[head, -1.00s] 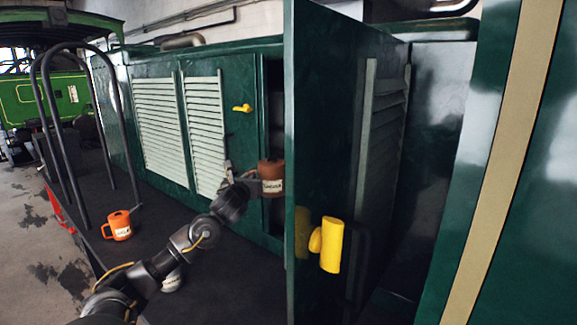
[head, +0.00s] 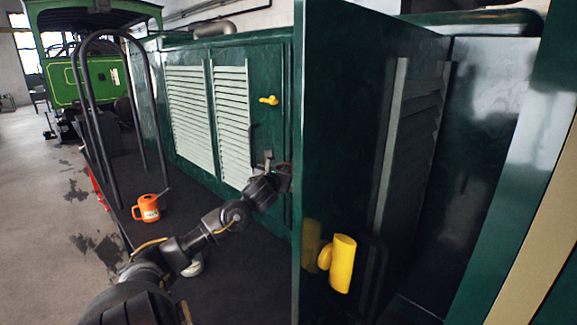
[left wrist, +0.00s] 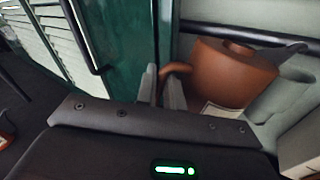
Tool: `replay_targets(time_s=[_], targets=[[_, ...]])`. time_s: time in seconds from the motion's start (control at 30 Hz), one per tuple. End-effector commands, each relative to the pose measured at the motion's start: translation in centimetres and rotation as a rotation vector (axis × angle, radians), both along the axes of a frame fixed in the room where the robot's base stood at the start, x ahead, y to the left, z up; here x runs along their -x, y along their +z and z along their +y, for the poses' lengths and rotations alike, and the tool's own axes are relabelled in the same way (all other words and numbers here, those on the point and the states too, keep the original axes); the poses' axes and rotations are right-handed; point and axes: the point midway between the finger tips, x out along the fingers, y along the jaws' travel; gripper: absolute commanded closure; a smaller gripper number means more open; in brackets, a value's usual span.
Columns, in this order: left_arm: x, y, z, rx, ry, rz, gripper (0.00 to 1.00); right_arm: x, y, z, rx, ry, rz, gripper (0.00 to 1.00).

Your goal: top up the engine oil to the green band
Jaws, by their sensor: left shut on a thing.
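My left gripper (left wrist: 162,90) is shut on the handle of a brown oil can (left wrist: 232,72), seen in the left wrist view. The can has a spout pointing right and a pale label, whose words I cannot read there. In the head view my left gripper (head: 283,178) is at the edge of the open green door (head: 345,130), which hides most or all of the can. An orange can (head: 149,208) with a label and spout stands on the dark footplate. No oil gauge or green band shows. My right gripper is out of view.
The open door has a yellow handle (head: 342,263) and stands close to my left gripper. Louvred panels (head: 190,115) line the engine side. Black hoop rails (head: 88,120) edge the footplate (head: 240,265).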

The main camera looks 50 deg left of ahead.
Motion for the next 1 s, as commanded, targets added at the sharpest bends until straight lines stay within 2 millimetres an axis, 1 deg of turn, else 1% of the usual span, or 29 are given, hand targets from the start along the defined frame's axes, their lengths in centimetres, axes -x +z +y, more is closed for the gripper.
replay_targets(time_s=[0.17,0.4,1.0], targets=[[0.07,0.02,0.01,-0.003,0.001,0.002,1.0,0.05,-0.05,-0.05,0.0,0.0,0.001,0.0],[0.4,0.74,-0.17,-0.05,0.001,0.054,1.0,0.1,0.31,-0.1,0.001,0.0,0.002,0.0],[0.47,0.73,-0.24,-0.056,0.001,0.065,1.0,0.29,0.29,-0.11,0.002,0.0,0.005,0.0]])
